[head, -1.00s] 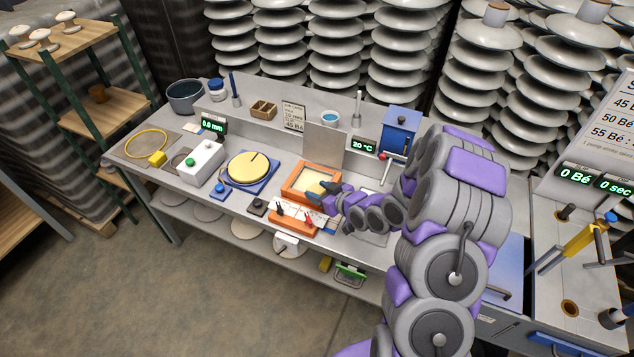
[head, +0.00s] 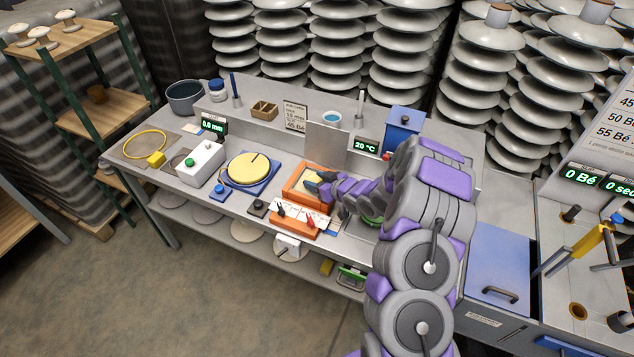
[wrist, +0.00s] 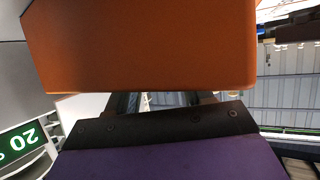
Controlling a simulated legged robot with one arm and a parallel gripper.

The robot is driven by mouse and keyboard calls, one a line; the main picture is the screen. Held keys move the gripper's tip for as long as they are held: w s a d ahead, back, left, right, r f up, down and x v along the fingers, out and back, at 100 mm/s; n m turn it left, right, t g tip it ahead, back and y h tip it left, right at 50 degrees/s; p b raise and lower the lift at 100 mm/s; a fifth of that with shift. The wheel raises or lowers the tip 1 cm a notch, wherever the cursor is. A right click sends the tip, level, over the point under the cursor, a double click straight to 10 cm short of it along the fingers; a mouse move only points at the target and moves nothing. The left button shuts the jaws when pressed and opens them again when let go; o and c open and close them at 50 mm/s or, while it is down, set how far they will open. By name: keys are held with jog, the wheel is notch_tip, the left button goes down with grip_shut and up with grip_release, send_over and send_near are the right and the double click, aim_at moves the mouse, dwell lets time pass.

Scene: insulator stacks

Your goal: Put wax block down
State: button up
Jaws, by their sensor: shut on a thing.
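My gripper (head: 314,184) is low over the right part of an orange frame (head: 291,193) with a pale yellow inside, on the bench. In the wrist view a large smooth orange block (wrist: 140,45) fills the top, right at my fingers (wrist: 165,100); I take it for the wax block, held in my shut jaws. In the head view my gripper and wrist hide the held block. I cannot tell whether it touches the frame.
An upright grey plate (head: 323,146) stands just behind the frame. An orange box with a white scale (head: 300,216) is in front. A round yellow disc on a blue base (head: 249,170) is to the left. A green round thing (head: 370,220) shows under my arm.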

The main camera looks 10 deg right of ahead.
jog(key=shift+a+r, duration=0.1)
jog(key=shift+r, duration=0.05)
jog(key=shift+d+f, duration=0.25)
jog(key=shift+f, duration=0.4)
jog(key=o, duration=1.1)
jog(key=shift+a, duration=0.1)
